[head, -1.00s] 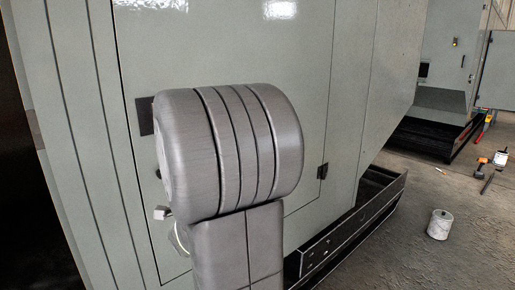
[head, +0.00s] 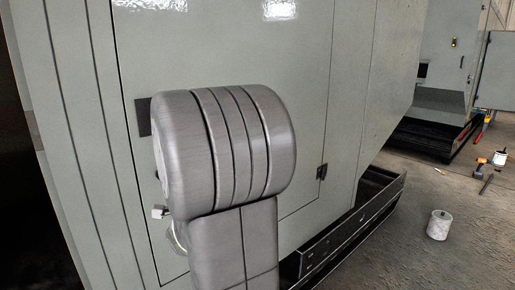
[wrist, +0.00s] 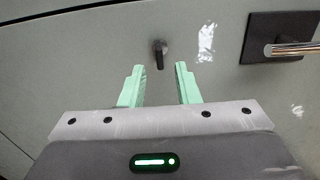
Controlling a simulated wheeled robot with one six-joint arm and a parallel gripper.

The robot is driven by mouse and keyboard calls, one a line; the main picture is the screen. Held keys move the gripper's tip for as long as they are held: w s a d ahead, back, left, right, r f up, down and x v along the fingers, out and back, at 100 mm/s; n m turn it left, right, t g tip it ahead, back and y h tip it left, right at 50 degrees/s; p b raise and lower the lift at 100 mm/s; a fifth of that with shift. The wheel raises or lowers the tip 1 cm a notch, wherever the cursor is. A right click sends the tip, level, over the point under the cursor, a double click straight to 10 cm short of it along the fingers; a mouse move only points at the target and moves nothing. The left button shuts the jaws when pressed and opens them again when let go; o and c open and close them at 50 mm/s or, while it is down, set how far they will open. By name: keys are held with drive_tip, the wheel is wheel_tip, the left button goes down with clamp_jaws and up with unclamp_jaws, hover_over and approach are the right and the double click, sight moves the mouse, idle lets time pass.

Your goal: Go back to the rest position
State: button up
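My gripper (wrist: 160,84) shows in the wrist view with its two pale green fingers apart and nothing between them. It faces the grey-green door of an enclosure (head: 225,40). A small dark knob or latch (wrist: 160,54) on the door lies beyond the gap between the fingertips, apart from them. To its right is a dark square plate with a metal lever handle (wrist: 290,48). In the head view my arm hides the gripper and much of the door; part of a dark plate (head: 143,117) shows beside it.
A black base rail (head: 350,225) runs along the enclosure's foot. A white can (head: 439,225) stands on the floor at right, with tools (head: 487,183) and another can (head: 500,158) behind it. A second cabinet (head: 445,60) stands farther back. The floor between is open.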

drive_tip(key=v, duration=1.1)
drive_tip(key=w+a+n, duration=0.9)
drive_tip(key=n, duration=0.9)
drive_tip(key=shift+w+a+r+b, duration=0.15)
drive_tip(key=shift+w+r+b, duration=0.2)
drive_tip(key=shift+b, duration=0.05)
drive_tip(key=shift+r, duration=0.1)
idle(0.4)
